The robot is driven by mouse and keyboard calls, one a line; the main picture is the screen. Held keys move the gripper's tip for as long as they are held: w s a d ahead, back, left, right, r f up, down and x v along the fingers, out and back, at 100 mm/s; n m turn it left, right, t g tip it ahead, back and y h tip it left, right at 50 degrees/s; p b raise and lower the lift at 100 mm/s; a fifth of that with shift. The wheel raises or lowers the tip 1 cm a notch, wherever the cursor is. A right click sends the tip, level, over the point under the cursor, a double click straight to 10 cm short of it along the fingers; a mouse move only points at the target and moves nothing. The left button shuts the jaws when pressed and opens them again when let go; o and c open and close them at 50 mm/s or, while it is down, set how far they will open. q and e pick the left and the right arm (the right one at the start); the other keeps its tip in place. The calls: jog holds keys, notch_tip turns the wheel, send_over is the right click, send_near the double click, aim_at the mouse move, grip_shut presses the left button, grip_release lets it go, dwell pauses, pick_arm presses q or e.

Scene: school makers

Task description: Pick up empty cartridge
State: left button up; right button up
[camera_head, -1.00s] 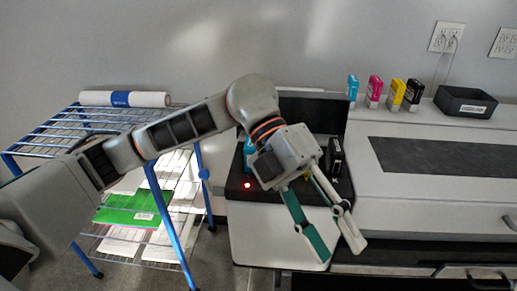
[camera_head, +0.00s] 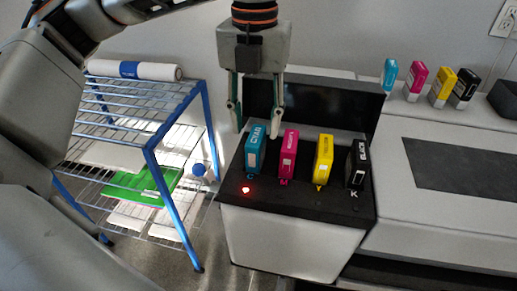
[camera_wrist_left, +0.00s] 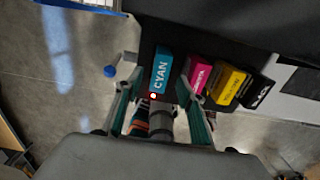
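Cyan (camera_head: 254,150), magenta (camera_head: 288,156), yellow (camera_head: 323,157) and black (camera_head: 357,164) cartridges stand upright in a row in the black-topped dock (camera_head: 328,199). A red light (camera_head: 246,190) glows in front of the cyan one. My left gripper (camera_head: 256,126) points down with its fingers apart and empty, at or just above the cyan cartridge. In the left wrist view the cyan cartridge (camera_wrist_left: 161,70) shows between the open fingers (camera_wrist_left: 158,103), farther off than the tips; I see no contact. My right gripper is not in view.
A matching set of cartridges, including a magenta one (camera_head: 415,80), stands on the large white printer (camera_head: 450,222) at right, near a dark bin (camera_head: 505,99). A blue wire rack (camera_head: 155,152) with paper and a white roll (camera_head: 133,70) stands left.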

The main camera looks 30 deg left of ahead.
aim_at(256, 135)
pick_arm(q)
notch_tip(256, 135, down, 6)
jog(key=shift+f+p, duration=0.1)
jog(key=shift+p, duration=0.2)
grip_shut()
